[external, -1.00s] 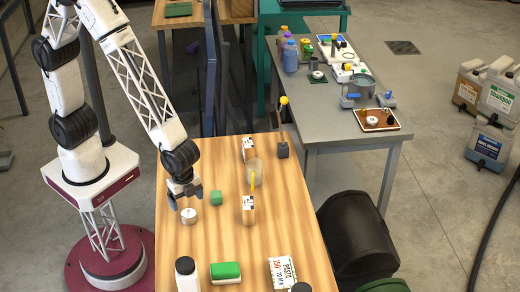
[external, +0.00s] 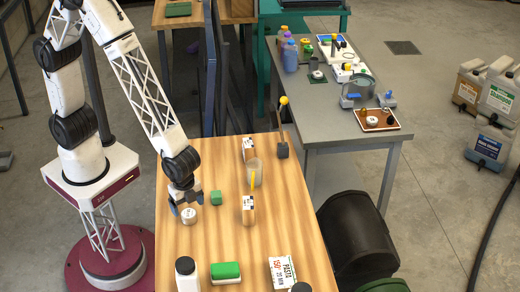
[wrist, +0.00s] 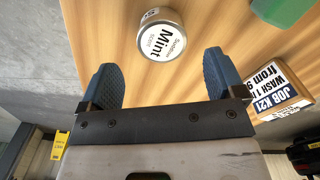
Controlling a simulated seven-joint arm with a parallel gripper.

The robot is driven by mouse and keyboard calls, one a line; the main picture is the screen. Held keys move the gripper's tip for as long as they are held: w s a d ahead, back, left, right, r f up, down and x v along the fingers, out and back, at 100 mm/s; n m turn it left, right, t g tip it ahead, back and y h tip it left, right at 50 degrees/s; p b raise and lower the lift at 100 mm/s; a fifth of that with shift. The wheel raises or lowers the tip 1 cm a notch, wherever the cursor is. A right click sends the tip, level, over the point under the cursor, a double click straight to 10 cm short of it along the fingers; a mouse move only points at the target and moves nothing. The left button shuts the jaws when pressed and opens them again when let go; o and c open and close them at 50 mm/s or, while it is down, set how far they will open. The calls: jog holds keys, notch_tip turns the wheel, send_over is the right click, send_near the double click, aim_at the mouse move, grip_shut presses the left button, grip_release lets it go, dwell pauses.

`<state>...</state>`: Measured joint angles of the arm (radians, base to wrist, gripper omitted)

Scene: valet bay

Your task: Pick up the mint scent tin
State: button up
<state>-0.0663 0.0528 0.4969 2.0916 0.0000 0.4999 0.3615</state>
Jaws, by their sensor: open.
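The mint scent tin (external: 189,216) is a small round silver tin with a white lid, upright on the wooden table near its left edge. In the wrist view the tin (wrist: 162,38) shows its "Mint" label. My gripper (external: 183,203) is low over the table at the tin and partly overlaps it in the external view. In the wrist view my gripper (wrist: 164,72) is open, its two blue fingers spread wider than the tin. The tin lies just beyond the fingertips, centred on the gap, with nothing held.
A green block (external: 215,197) stands close to the tin's right; it also shows in the wrist view (wrist: 283,10). A wooden holder with a job card (wrist: 280,92) is right of the fingers. A white bottle (external: 187,274) and a green-topped sponge (external: 226,272) are in front. Table between is clear.

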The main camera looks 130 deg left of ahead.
aim_at(189, 214)
jog(key=shift+a+f, duration=0.15)
jog(key=shift+f, duration=2.45)
jog(key=c, duration=1)
jog(key=shift+r, duration=0.1)
jog(key=shift+w+r, duration=0.1)
jog(key=shift+r, duration=0.9)
jog(key=shift+s+r, duration=0.45)
jog(key=shift+r, duration=0.3)
jog(key=s, duration=0.5)
jog(key=s+r, duration=0.1)
jog(key=s, duration=0.4)
jog(key=s+d, duration=0.1)
jog(key=s, duration=0.4)
jog(key=shift+r, duration=0.15)
